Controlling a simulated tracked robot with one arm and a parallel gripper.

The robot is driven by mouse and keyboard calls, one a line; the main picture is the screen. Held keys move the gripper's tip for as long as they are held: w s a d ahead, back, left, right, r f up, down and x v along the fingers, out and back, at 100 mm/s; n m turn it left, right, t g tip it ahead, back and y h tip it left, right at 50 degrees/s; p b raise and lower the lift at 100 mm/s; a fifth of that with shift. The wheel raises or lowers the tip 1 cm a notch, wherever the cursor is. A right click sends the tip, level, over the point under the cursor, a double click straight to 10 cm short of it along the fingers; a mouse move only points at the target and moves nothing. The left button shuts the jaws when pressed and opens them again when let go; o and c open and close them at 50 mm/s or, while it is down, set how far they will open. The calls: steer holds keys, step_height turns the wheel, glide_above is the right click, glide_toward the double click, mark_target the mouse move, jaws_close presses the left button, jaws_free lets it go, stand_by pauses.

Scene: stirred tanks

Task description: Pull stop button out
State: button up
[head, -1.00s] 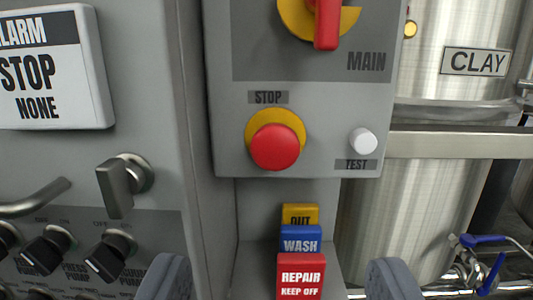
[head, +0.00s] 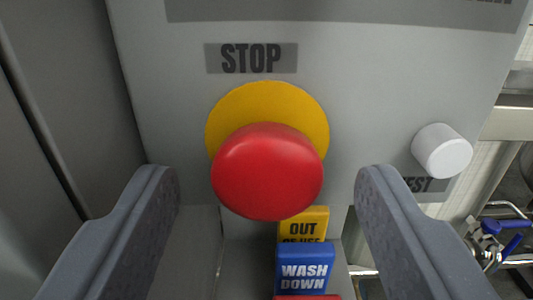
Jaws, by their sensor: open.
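The stop button (head: 267,172) is a red mushroom head on a round yellow plate (head: 262,100), under a STOP label (head: 251,58) on a grey panel. My gripper (head: 268,190) is open, with one grey finger low on each side of the red head. Both fingers appear apart from the button, with a gap on each side. The button's stem is hidden behind its head.
A white TEST button (head: 442,151) sticks out to the right of my right finger. Below the stop button stand a yellow OUT OF USE tag (head: 304,224) and a blue WASH DOWN tag (head: 304,270). A blue-handled valve (head: 492,228) is at the far right.

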steer(key=shift+w, duration=0.35)
jaws_close()
steer(key=shift+s+f, duration=0.1)
steer(key=shift+s, duration=0.4)
jaws_free()
steer(key=shift+s, duration=0.2)
